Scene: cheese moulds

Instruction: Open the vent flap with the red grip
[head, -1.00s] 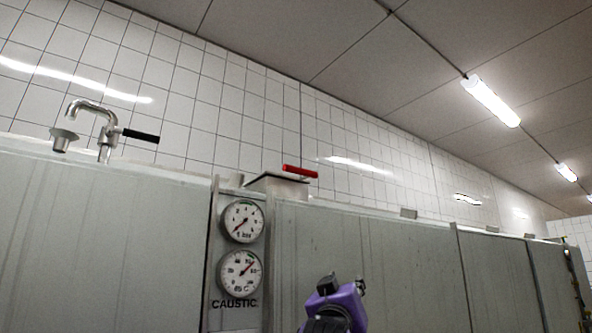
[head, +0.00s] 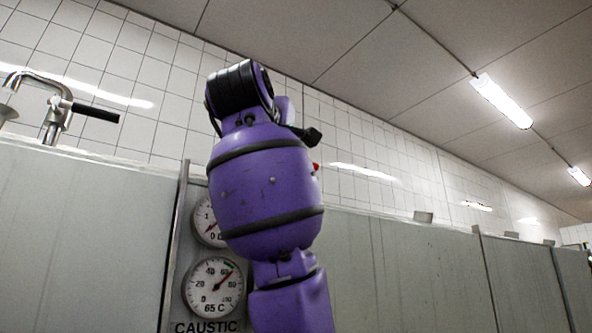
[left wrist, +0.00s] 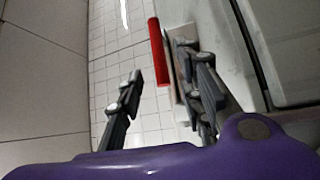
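The red grip (left wrist: 158,58) is a straight red bar on the pale vent flap (left wrist: 184,36) in the left wrist view. My left gripper (left wrist: 162,72) is open, with one dark finger on each side of the lower part of the red bar in the picture. I cannot tell whether either finger touches it. In the head view, my purple arm hides the flap and nearly all of the grip; only a small red end (head: 316,167) shows at its right. A dark part of my left gripper (head: 312,136) shows just above that. My right gripper is not in view.
A grey steel tank front (head: 400,270) runs across the head view. A lower dial (head: 214,287) marked 65 C shows above the CAUSTIC label; my arm partly covers the upper dial (head: 207,224). A tap with a black lever (head: 95,112) stands at left. A tiled wall is behind.

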